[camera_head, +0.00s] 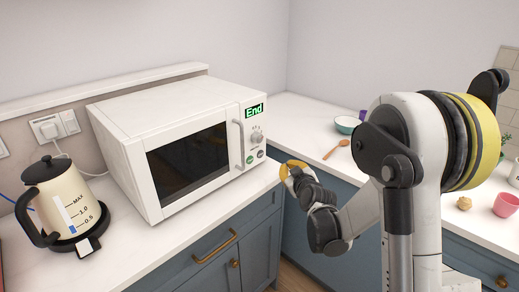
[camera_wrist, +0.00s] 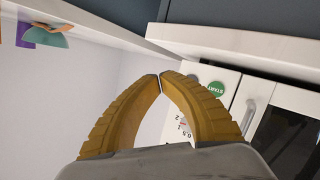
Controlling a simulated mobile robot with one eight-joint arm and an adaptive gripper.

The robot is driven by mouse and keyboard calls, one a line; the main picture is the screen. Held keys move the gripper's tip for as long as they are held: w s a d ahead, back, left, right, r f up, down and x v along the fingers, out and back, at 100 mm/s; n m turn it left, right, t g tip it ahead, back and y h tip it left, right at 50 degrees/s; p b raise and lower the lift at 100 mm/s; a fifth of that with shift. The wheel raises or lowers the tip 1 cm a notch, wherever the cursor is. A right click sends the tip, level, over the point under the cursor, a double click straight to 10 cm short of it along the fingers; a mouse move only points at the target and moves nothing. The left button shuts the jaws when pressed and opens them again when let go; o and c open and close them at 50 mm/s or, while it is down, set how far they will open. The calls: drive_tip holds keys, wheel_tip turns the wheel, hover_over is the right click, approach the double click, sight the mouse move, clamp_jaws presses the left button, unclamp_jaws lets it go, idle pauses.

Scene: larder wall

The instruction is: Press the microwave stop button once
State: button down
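The white microwave (camera_head: 180,140) stands on the left counter, its door shut and its display (camera_head: 254,110) reading "End". Below the dial (camera_head: 257,136) are two small round buttons. The green START button (camera_head: 250,159) is nearer the door handle and also shows, upside down, in the wrist view (camera_wrist: 215,89). The other button (camera_head: 261,154), by position the stop button, is too small to read; in the wrist view my finger mostly hides it. My gripper (camera_wrist: 160,77) has its yellow fingertips together with nothing between them. In the head view my gripper (camera_head: 286,168) is just right of the panel, apparently not touching it.
A cream kettle (camera_head: 66,205) stands on the left counter. The microwave handle (camera_head: 240,145) sticks out beside the panel. On the right counter are a teal bowl (camera_head: 346,124), a wooden spoon (camera_head: 336,149) and a pink cup (camera_head: 506,204). Blue cabinets (camera_head: 210,265) lie below.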

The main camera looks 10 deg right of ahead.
sight(260, 154)
drive_tip(key=shift+w+d+f, duration=0.2)
drive_tip(key=shift+w+f, duration=0.1)
drive_tip(key=shift+w, duration=0.15)
drive_tip(key=w+a, duration=0.2)
drive_tip(key=w, duration=0.1)
drive_tip(key=w+a+p, duration=0.1)
drive_tip(key=w+a, duration=0.1)
drive_tip(key=shift+w, duration=0.2)
drive_tip(key=shift+w+a, duration=0.6)
drive_tip(key=shift+w, duration=0.25)
drive_tip(key=shift+w+a, duration=0.1)
drive_tip(key=shift+w, duration=0.05)
idle(0.8)
drive_tip(key=shift+w+a, duration=0.15)
drive_tip(key=shift+w, duration=0.05)
